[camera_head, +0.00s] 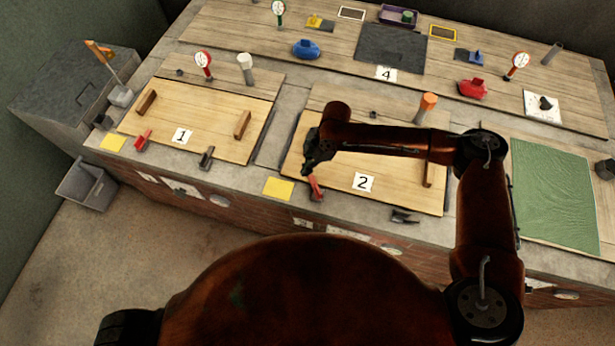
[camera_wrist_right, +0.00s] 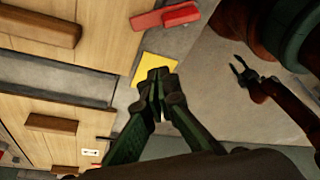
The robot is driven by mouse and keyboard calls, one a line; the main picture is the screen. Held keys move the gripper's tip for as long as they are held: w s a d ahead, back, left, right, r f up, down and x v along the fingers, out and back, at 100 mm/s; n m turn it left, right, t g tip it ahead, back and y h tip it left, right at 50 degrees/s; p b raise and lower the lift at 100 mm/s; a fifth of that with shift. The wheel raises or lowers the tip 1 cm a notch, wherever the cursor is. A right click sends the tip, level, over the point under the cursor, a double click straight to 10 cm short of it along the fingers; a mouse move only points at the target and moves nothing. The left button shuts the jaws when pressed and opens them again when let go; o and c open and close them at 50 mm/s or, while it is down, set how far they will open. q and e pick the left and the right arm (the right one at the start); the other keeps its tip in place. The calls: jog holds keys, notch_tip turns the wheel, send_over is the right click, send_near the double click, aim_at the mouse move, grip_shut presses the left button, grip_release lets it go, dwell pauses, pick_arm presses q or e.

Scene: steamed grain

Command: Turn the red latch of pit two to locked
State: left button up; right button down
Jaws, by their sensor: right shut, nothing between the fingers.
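Pit two is covered by a wooden lid (camera_head: 330,190) with a card marked 2 (camera_head: 364,182). Its red latch (camera_head: 316,188) sits at the lid's front left edge. In the right wrist view the red latch (camera_wrist_right: 166,17) is near the top, beside the lid edge. My right gripper (camera_head: 309,168) hangs over the lid's left part, just behind the latch in the head view. Its fingers (camera_wrist_right: 158,82) are shut and empty, apart from the latch in the wrist view. My left gripper (camera_wrist_right: 240,68) shows only in the right wrist view, open and empty, away from the counter.
A yellow square (camera_head: 279,188) lies left of the latch. A dark latch (camera_head: 404,216) is at the lid's front right. An orange-topped post (camera_head: 426,106) stands behind the lid. Pit one's lid (camera_head: 190,148) is to the left, and a green panel (camera_head: 553,190) to the right.

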aim_at(315, 185)
jog(key=b+x, duration=0.1)
jog(key=x, duration=0.8)
jog(key=shift+s+a+f, duration=0.15)
jog(key=shift+f, duration=0.15)
jog(key=d, duration=0.1)
jog(key=w+d, duration=0.1)
jog(key=d, duration=0.1)
jog(key=shift+w+d+b, duration=0.2)
jog(key=shift+d+b, duration=0.1)
jog(key=shift+d, duration=0.1)
